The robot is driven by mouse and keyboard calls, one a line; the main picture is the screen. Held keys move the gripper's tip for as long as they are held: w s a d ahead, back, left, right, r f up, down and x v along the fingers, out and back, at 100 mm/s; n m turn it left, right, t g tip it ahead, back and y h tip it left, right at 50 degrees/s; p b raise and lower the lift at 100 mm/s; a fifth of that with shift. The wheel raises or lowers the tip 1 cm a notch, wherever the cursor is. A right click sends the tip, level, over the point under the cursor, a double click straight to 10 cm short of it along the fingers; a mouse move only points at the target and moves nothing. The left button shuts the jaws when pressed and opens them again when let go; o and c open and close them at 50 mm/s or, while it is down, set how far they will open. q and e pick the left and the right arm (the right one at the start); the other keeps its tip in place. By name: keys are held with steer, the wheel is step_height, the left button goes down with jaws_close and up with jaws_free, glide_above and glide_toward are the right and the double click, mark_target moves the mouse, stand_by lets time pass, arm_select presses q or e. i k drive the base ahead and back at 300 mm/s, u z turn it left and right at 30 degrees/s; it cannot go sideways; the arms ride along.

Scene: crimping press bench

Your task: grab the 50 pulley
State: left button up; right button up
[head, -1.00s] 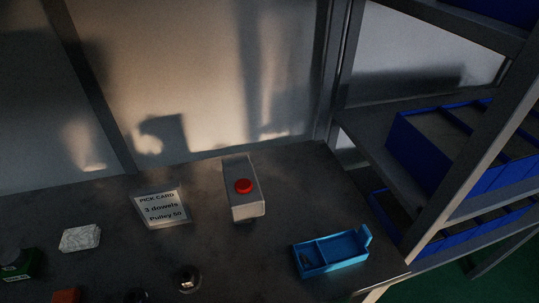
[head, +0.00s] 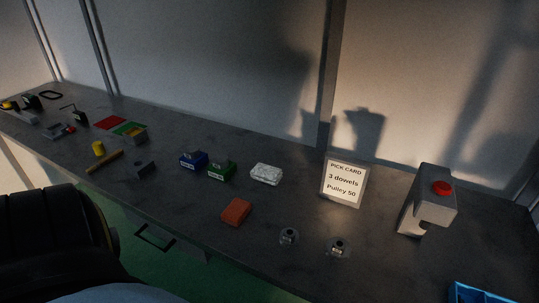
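Two small round metallic pieces that look like pulleys lie on the bench near its front edge: a left one (head: 288,236) and a right one (head: 338,248). They look alike, and I cannot read a size on either. The white pick card (head: 344,182) stands behind them and reads "3 dowels, Pulley 50". Neither of my grippers is in view.
A grey press with a red button (head: 442,188) stands right of the card. A blue tray (head: 482,293) is cut off at bottom right. An orange block (head: 236,212), a white speckled block (head: 266,174), and green (head: 221,171) and blue (head: 193,160) boxes sit left.

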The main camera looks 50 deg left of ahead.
mark_target(289, 237)
steer(key=k, duration=0.2)
steer(key=u, duration=1.05)
